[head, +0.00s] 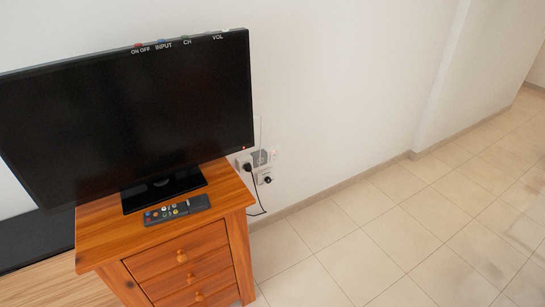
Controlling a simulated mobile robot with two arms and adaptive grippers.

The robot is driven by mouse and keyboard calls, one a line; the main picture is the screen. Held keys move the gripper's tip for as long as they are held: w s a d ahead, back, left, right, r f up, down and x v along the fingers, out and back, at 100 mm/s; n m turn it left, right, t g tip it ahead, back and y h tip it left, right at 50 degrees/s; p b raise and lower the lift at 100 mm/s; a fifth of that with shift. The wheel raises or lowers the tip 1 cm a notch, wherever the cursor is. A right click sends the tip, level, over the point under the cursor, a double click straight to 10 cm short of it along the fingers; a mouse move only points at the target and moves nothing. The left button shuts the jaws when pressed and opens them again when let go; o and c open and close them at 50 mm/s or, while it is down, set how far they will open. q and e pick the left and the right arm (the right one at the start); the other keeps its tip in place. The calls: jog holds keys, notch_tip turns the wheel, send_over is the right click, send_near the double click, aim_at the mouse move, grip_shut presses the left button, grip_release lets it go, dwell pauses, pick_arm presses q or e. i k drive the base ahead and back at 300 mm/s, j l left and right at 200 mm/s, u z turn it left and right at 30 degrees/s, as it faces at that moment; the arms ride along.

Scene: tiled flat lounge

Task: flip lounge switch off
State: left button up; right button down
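A small cluster of wall plates is on the white wall just right of the television. It has a grey plate (260,157) and white sockets (264,177) with dark plugs and a black cable hanging down. The plates are too small to tell which part is a switch or which way it is set. Part of the cluster is close behind the television's right edge. Neither of my grippers is in the head view.
A black television (125,115) with a small red light at its lower right corner stands on a wooden drawer cabinet (225,185). A remote control (177,209) lies on the cabinet top. The tiled floor (400,230) to the right is clear along the wall.

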aim_at(274, 156)
jog(key=i+l+u, duration=0.35)
jog(key=l, duration=0.25)
jog(key=i+l+u, duration=0.15)
jog(key=l, duration=0.15)
jog(key=i+l+u, duration=0.2)
jog(key=l, duration=0.15)
jog(key=l+u, duration=0.15)
jog(key=l, duration=0.2)
jog(key=i, duration=0.05)
